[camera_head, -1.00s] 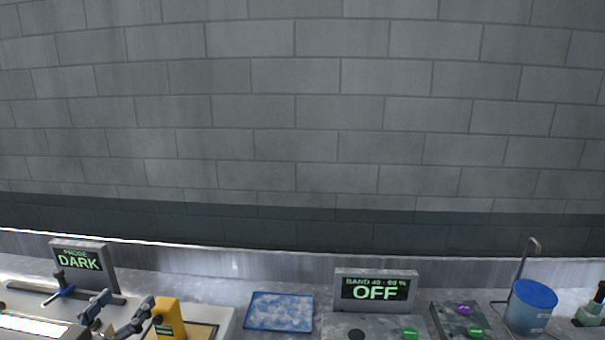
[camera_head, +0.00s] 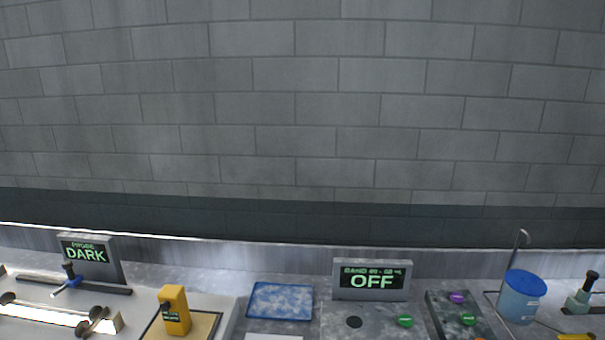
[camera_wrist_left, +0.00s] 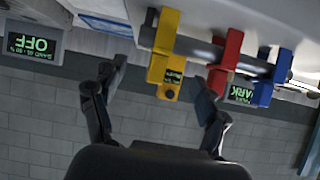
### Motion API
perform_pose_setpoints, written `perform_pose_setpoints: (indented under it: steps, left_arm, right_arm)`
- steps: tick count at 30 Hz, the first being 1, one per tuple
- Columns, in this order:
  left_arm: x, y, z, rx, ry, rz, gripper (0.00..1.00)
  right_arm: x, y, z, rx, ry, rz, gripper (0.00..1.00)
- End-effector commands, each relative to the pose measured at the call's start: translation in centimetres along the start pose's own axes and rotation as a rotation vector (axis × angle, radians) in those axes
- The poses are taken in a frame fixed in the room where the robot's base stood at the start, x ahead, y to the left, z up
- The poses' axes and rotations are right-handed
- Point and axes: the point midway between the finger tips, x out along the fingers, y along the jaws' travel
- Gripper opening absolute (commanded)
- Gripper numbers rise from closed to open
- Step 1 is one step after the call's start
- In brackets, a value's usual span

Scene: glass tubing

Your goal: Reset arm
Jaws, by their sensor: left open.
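My left gripper (camera_wrist_left: 158,82) is open in the left wrist view, with its two dark fingers spread wide and nothing held between them. Beyond the gap stands a yellow block (camera_wrist_left: 163,50) with a small dark label. A red block (camera_wrist_left: 226,62) and a blue block (camera_wrist_left: 272,75) stand to its right along a grey bar. In the head view I see a yellow block (camera_head: 174,310) on a tan-topped board, but neither gripper shows there. My right gripper is out of both views.
Along the bench stand a display reading DARK (camera_head: 86,256), a blue tray (camera_head: 280,301), a display reading OFF (camera_head: 371,281), a grey panel with a green button (camera_head: 404,321), and a blue-lidded pot (camera_head: 522,296). A grey brick wall (camera_head: 300,110) stands behind.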

Motion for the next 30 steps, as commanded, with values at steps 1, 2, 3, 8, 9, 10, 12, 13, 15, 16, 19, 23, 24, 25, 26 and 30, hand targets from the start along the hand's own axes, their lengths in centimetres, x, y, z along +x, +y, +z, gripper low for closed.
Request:
perform_pose_setpoints:
  steps: [1, 2, 3, 8, 9, 10, 12, 13, 15, 16, 19, 23, 24, 25, 26, 30]
  left_arm:
    - [-0.4, 1.1, 2.2, 0.002, -0.071, 0.007, 0.74]
    - [-0.7, 1.6, 3.5, 0.004, -0.115, 0.008, 0.74]
    - [-1.2, 2.4, 5.4, 0.01, -0.179, 0.012, 0.74]
    - [-4.3, 5.4, 12.1, 0.03, -0.426, 0.027, 0.74]
    - [-5.2, 6.0, 13.4, 0.034, -0.48, 0.031, 0.74]
    - [-5.9, 6.5, 14.4, 0.038, -0.52, 0.035, 0.74]
    - [-7.6, 7.5, 16.4, 0.044, -0.61, 0.043, 0.74]
    - [-8.3, 7.9, 17.3, 0.046, -0.648, 0.046, 0.74]
    - [-10.2, 8.9, 18.9, 0.051, -0.731, 0.056, 0.74]
    - [-10.6, 9.2, 19.6, 0.053, -0.76, 0.058, 0.74]
    - [-8.0, 9.0, 21.8, 0.057, -0.761, 0.055, 0.74]
    - [-5.6, 9.3, 24.8, 0.058, -0.774, 0.058, 0.74]
    - [-4.8, 9.3, 25.9, 0.058, -0.78, 0.059, 0.74]
    - [-4.2, 9.4, 26.8, 0.059, -0.784, 0.06, 0.74]
    - [-3.6, 9.5, 27.7, 0.059, -0.788, 0.061, 0.74]
    - [-0.8, 9.8, 33.1, 0.062, -0.811, 0.066, 0.74]
  right_arm:
    - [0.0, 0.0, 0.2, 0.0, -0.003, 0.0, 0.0]
    - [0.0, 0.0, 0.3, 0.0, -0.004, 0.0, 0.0]
    - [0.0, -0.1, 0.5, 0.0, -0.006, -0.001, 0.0]
    - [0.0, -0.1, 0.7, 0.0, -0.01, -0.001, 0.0]
    - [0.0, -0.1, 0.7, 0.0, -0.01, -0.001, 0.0]
    - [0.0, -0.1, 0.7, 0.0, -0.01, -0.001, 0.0]
    - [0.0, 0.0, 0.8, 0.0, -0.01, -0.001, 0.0]
    - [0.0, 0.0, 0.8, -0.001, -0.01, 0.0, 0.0]
    - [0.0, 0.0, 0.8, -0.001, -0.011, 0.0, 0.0]
    - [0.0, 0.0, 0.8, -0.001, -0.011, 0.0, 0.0]
    - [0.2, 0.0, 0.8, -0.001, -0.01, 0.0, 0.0]
    - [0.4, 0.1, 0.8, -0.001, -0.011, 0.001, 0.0]
    - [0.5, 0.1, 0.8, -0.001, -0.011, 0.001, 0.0]
    - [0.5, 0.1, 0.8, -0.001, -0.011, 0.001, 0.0]
    - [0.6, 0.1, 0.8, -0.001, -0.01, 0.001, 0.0]
    - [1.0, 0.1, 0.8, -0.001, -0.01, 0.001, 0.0]
